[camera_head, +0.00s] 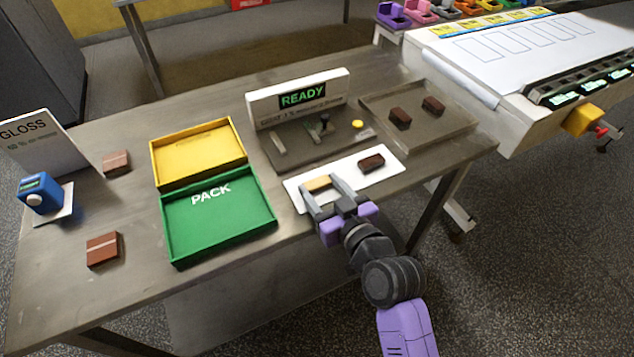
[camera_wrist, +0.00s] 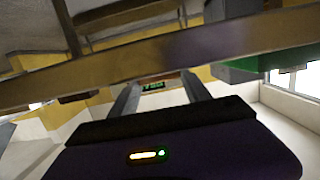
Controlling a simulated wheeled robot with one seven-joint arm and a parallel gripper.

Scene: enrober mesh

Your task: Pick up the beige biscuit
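The beige biscuit (camera_head: 317,183) lies on the left part of a white mat (camera_head: 346,181) on the metal table, in the head view. My gripper (camera_head: 321,187) is open, its two grey fingers spread apart and reaching toward the biscuit from the front. The fingertips appear close to the biscuit's ends; I cannot tell whether they touch it. In the wrist view the two fingers (camera_wrist: 160,88) stand apart with the green-lettered sign seen between them. I cannot make out the biscuit in that view.
A dark brown biscuit (camera_head: 371,163) lies on the same mat to the right. A grey tray (camera_head: 446,118) holds two more. Behind is the READY sign (camera_head: 300,98). To the left are the green PACK tray (camera_head: 220,240) and a yellow tray (camera_head: 197,153).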

